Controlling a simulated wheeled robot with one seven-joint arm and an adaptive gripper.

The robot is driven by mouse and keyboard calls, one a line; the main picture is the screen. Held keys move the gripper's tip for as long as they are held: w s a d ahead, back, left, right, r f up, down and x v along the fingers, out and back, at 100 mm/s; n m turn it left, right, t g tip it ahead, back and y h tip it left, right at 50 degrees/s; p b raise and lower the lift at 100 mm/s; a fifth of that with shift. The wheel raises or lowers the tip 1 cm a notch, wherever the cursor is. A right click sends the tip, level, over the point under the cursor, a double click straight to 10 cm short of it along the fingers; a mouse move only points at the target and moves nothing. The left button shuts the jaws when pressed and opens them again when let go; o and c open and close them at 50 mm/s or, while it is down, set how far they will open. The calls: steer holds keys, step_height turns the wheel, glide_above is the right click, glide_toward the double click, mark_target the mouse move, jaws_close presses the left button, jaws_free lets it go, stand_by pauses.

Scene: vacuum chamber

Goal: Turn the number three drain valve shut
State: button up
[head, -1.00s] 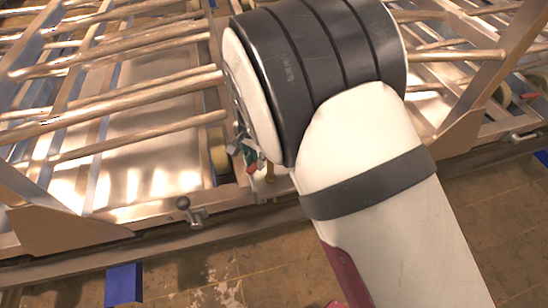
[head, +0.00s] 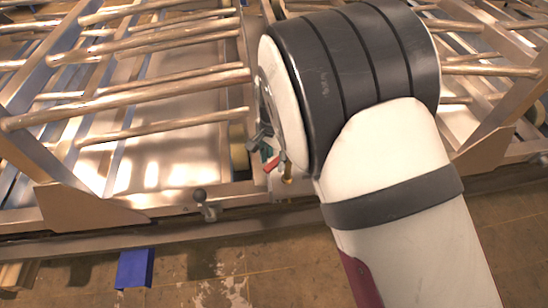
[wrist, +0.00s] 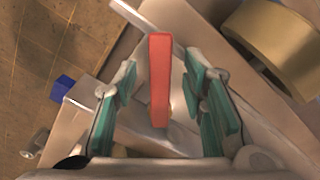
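A red bar-shaped valve handle (wrist: 159,80) stands between the fingers of my gripper (wrist: 162,105) in the wrist view. The green-padded fingers are spread, with a visible gap on each side of the handle. In the head view, the red handle (head: 273,164) shows just below my gripper (head: 264,148), beside a brass fitting (head: 287,172) at the frame's front rail. My arm hides much of that area. No valve number is readable, so I cannot tell which drain this is.
A metal frame with several long bars (head: 150,95) fills the back. A knobbed clamp (head: 203,203) sits on the front rail (head: 160,236), left of the handle. A blue block (head: 135,268) is on the tiled floor. A tan roller (wrist: 275,45) is close by at right.

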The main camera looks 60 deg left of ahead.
mark_target(275, 165)
step_height(275, 165, up, 8)
steer(key=shift+f, duration=0.25)
steer(key=shift+d+f, duration=0.1)
steer(key=shift+d, duration=0.05)
steer(key=c, duration=0.8)
steer(key=shift+s+d+f+g+b, duration=0.1)
steer(key=shift+d+f+g+b, duration=0.05)
steer(key=shift+d+g+b, duration=0.2)
jaws_close()
steer(key=w+d+f+m+g+y+b, duration=0.1)
steer(key=w+d+f+m+y+b, duration=0.15)
steer(key=d+m+y+b, duration=1.05)
steer(key=s+a+f+m+h+p, duration=0.1)
steer(key=a+f+m+h, duration=0.3)
steer(key=a, duration=0.5)
steer(key=shift+s+f+m, duration=0.45)
steer(key=shift+f+m, duration=0.05)
steer(key=shift+f, duration=0.6)
